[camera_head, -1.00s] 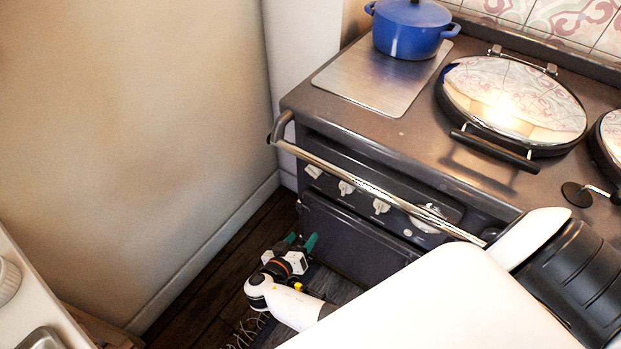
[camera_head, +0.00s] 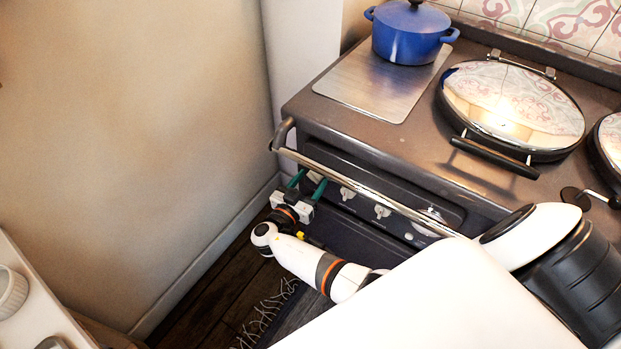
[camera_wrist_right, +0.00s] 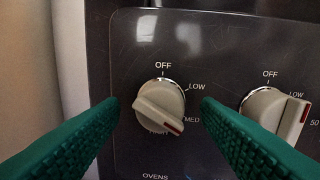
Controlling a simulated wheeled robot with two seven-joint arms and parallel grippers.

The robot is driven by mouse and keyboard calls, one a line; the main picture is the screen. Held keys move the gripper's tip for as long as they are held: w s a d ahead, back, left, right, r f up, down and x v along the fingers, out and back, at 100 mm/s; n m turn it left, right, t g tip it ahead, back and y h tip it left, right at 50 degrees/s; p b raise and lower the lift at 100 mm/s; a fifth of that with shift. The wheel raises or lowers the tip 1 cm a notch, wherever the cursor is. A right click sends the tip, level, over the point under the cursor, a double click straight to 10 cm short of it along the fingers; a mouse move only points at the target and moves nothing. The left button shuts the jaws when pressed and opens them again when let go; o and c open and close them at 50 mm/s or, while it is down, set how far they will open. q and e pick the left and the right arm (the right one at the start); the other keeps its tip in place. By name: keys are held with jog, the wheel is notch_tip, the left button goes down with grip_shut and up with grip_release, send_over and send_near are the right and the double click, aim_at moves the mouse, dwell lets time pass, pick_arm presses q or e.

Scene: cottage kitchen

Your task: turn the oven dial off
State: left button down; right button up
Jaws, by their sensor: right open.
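The oven dial (camera_wrist_right: 160,108) is a cream knob on a dark panel in the right wrist view, above the word OVENS. OFF is at its top, with LOW, MED and HIGH around it. Its red mark points to the lower right, below MED. My right gripper (camera_head: 311,180) is open at the left end of the stove front, under the rail. In the wrist view its green fingers (camera_wrist_right: 160,103) are on either side of the dial, apart and empty. I cannot tell whether they touch it. My left gripper is not in view.
A second dial (camera_wrist_right: 272,112) sits to the right, close to the right finger. A chrome rail (camera_head: 375,192) runs across the stove front above the dials. A blue pot (camera_head: 408,35) stands on the stove top. A wall (camera_head: 130,130) is at the left.

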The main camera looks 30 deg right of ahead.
jog(key=shift+w+d, duration=0.15)
jog(key=shift+d, duration=0.15)
jog(key=c, duration=1)
